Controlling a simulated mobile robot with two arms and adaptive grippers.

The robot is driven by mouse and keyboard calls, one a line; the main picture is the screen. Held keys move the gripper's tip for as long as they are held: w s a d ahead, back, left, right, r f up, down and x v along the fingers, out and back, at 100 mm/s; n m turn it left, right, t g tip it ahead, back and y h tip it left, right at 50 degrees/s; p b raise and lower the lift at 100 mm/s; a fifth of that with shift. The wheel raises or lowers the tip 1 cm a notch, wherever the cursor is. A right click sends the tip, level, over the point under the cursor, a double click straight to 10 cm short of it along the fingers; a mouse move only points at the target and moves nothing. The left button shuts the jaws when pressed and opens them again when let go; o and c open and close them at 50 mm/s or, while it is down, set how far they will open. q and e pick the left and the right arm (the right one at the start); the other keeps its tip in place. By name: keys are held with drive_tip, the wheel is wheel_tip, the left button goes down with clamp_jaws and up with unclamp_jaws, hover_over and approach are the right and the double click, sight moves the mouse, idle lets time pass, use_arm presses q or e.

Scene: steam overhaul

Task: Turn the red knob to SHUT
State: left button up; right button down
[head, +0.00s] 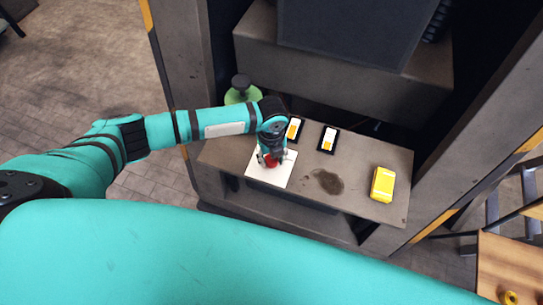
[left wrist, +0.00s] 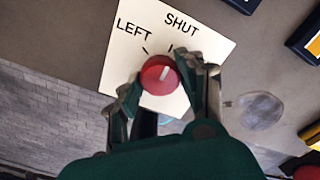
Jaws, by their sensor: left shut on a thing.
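The red knob (left wrist: 159,75) sits on a white plate (left wrist: 120,30) lettered LEFT and SHUT, each with a short black tick. The knob's white pointer line points up and slightly right in the left wrist view, roughly toward the SHUT tick. My left gripper (left wrist: 165,84) has a finger on each side of the knob and is shut on it. In the head view the knob (head: 270,160) is partly hidden under the gripper (head: 271,157), and the plate (head: 276,180) lies on the grey bench. My right gripper is not in view.
Two dark-framed panels with white and orange faces (head: 294,130) (head: 328,139) lie behind the plate. A yellow box (head: 382,184) is at the bench's right. A dark stain (head: 326,181) marks the bench (head: 352,207) between. A green round thing (head: 238,97) stands behind my left arm.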

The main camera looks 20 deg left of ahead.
use_arm(q)
drive_tip(key=o, duration=1.2)
drive_tip(key=shift+r, duration=0.15)
wheel_tip(320, 180, up, 12)
drive_tip(key=shift+f, duration=0.1)
